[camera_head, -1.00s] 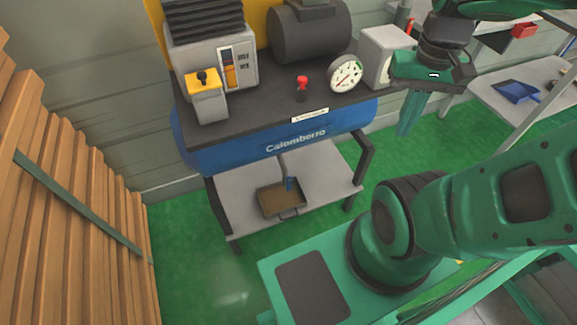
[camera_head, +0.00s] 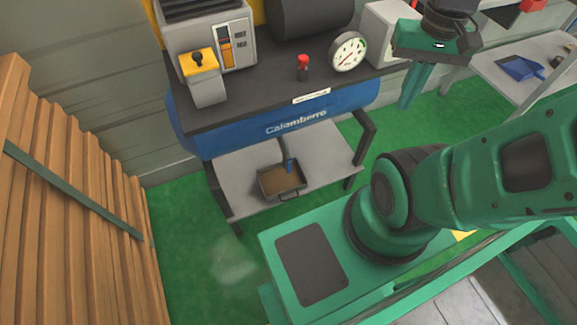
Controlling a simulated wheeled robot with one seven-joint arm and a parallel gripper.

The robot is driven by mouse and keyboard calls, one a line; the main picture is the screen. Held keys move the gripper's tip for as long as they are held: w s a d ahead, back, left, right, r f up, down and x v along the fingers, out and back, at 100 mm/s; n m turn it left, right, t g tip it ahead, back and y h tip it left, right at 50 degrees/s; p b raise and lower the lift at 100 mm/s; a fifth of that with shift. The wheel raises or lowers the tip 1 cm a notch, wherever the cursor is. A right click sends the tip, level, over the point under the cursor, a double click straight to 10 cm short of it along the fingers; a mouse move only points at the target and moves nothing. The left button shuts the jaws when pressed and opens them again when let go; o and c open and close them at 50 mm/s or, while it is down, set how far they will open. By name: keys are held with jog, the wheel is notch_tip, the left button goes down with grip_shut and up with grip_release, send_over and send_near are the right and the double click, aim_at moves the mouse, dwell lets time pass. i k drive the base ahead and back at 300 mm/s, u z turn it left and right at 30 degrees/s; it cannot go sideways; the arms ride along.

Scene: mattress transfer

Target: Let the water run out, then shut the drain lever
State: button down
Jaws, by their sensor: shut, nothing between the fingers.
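The compressor has a blue tank (camera_head: 300,121) lettered "Calomberro" under a dark top. I cannot tell whether water is running or which way the lever is set. My gripper (camera_head: 407,101) hangs to the right of the tank, fingers down and together. It is empty and well away from the lever.
On the compressor top are a red knob (camera_head: 303,66), a round gauge (camera_head: 348,51) and a yellow-topped switch box (camera_head: 200,62). Wooden slats (camera_head: 80,200) stand at the left. A grey table with a blue dustpan (camera_head: 520,68) is at the right. Green floor lies between.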

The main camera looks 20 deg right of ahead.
aim_at(288, 160)
jog(key=k, duration=1)
